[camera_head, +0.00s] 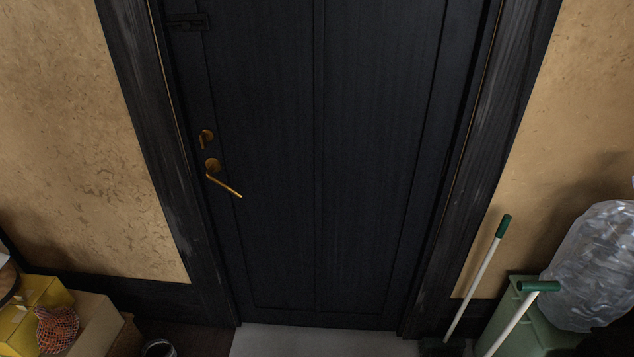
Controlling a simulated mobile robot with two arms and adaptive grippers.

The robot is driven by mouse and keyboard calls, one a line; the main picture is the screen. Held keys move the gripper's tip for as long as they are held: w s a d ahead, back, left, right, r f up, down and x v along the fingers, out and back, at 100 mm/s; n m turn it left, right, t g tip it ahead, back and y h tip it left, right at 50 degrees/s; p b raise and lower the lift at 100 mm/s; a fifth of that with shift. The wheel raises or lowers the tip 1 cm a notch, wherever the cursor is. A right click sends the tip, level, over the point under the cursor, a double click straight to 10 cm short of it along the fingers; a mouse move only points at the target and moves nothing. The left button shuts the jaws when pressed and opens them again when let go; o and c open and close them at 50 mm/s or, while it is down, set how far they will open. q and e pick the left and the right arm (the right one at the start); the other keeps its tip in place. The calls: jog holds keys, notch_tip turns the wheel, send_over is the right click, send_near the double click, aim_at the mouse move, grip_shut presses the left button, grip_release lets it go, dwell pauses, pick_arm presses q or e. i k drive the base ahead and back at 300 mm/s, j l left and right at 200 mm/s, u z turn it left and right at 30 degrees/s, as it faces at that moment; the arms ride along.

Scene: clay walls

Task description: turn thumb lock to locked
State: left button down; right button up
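A dark, nearly black door (330,150) stands shut in its frame in the head view. A small brass thumb lock (206,137) sits near the door's left edge, with its turn piece pointing roughly downward. A brass lever handle (224,182) is just below it, its lever slanting down to the right. A dark slide bolt (187,22) is higher up on the same edge. Neither of my grippers is in the view.
Yellow and tan boxes with a red net bag (57,329) stand at the lower left. At the lower right are green-handled poles (478,280), a green bin (545,325) and a clear plastic bag (596,268). The pale floor (320,342) before the door is clear.

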aim_at(203, 137)
jog(key=u, duration=1)
